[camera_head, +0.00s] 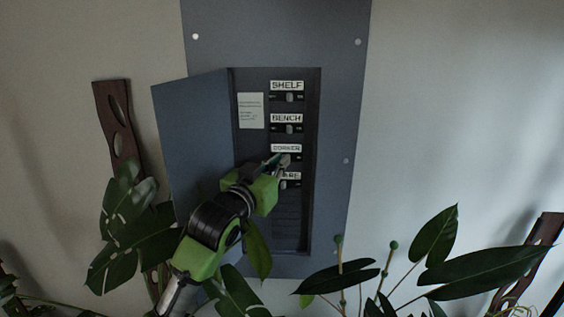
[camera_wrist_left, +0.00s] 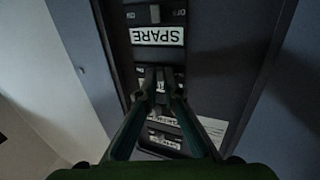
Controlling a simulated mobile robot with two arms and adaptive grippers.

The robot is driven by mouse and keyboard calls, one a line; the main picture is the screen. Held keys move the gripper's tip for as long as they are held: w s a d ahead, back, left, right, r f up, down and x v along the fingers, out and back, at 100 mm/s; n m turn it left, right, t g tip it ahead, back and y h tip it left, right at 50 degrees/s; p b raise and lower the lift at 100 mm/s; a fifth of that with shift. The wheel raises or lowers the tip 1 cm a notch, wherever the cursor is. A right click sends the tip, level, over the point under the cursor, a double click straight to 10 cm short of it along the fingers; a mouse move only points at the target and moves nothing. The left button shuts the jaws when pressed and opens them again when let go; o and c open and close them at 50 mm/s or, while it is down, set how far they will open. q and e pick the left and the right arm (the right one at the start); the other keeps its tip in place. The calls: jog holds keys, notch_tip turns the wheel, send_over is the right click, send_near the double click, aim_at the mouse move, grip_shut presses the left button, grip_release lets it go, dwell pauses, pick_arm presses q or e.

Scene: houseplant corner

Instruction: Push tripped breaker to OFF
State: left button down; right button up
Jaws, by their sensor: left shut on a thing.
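A grey breaker panel (camera_head: 350,100) on the wall holds a column of labelled breakers. The SHELF breaker (camera_head: 290,97) and BENCH breaker (camera_head: 289,129) show their levers near the middle of their slots. Below the CORNER label (camera_head: 286,148), my left gripper (camera_head: 284,161) is shut on the CORNER breaker lever, which its fingers mostly hide. In the left wrist view the same gripper (camera_wrist_left: 160,87) reaches in just beside the upside-down SPARE label (camera_wrist_left: 157,36). The SPARE breaker (camera_head: 284,184) is partly covered by the gripper. My right gripper is not in view.
The panel door (camera_head: 190,125) stands open to the left. A pale notice (camera_head: 251,110) is beside the breakers. Plant leaves (camera_head: 125,240) rise at lower left, with more leaves (camera_head: 480,265) at lower right. A dark wooden piece (camera_head: 118,125) leans at left.

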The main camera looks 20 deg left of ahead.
pick_arm(q)
jog(key=shift+a+m+h, duration=0.15)
jog(key=shift+m+h, duration=0.25)
jog(key=shift+h, duration=0.3)
jog(key=c, duration=2.2)
grip_release()
jog(key=s, duration=0.2)
jog(key=s+a, duration=0.1)
jog(key=s, duration=0.5)
jog(key=shift+a, duration=0.15)
